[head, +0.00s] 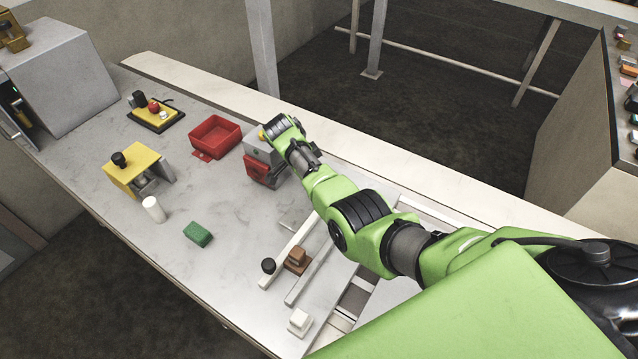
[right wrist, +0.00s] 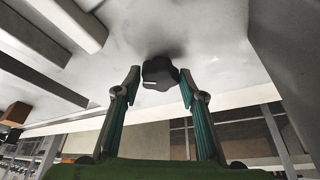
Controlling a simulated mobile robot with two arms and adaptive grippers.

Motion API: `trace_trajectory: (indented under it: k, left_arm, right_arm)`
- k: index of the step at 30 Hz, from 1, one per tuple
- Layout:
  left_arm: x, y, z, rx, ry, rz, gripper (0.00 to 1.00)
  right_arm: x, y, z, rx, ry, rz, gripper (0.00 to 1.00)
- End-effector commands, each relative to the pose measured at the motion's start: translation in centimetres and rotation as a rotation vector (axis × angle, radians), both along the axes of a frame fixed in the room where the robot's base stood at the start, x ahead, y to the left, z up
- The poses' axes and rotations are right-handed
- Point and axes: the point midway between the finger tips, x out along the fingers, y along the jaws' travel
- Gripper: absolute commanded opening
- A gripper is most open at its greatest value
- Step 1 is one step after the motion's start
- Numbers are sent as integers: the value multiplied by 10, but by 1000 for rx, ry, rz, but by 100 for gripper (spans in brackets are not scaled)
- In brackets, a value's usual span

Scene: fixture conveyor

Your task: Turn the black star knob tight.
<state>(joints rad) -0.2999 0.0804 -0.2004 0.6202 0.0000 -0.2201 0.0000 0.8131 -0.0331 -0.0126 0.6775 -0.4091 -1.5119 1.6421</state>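A dark knob (right wrist: 161,72) stands out from a pale grey surface in the right wrist view and casts a shadow on it. I take it for the black star knob; its lobes are not clear. My right gripper (right wrist: 159,78) has its two fingers apart, one tip on each side of the knob, with a thin gap at the left tip. I cannot tell whether the right tip touches it. In the head view my green arm reaches over a grey fixture with a red front (head: 262,170). The gripper and this knob are hidden there. My left gripper is not in view.
A yellow fixture (head: 138,163) with a black knob, a red tray (head: 215,135), a white cylinder (head: 153,209) and a green block (head: 197,234) stand on the grey table. Pale rails with a brown block (head: 298,256) lie below my arm. Bare table lies between them.

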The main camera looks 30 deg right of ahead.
Motion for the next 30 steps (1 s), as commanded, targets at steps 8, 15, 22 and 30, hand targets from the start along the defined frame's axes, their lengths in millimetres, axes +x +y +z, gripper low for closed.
trace_trajectory:
  k: [8,15,22,30]
  left_arm:
    - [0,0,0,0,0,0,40]
    - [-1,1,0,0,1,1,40]
    - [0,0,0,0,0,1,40]
    - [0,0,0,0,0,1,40]
  right_arm:
    - [0,1,0,1,1,2,48]
    - [1,6,10,2,-1,4,48]
    - [1,24,53,3,-3,3,48]
    - [1,42,98,2,-1,3,48]
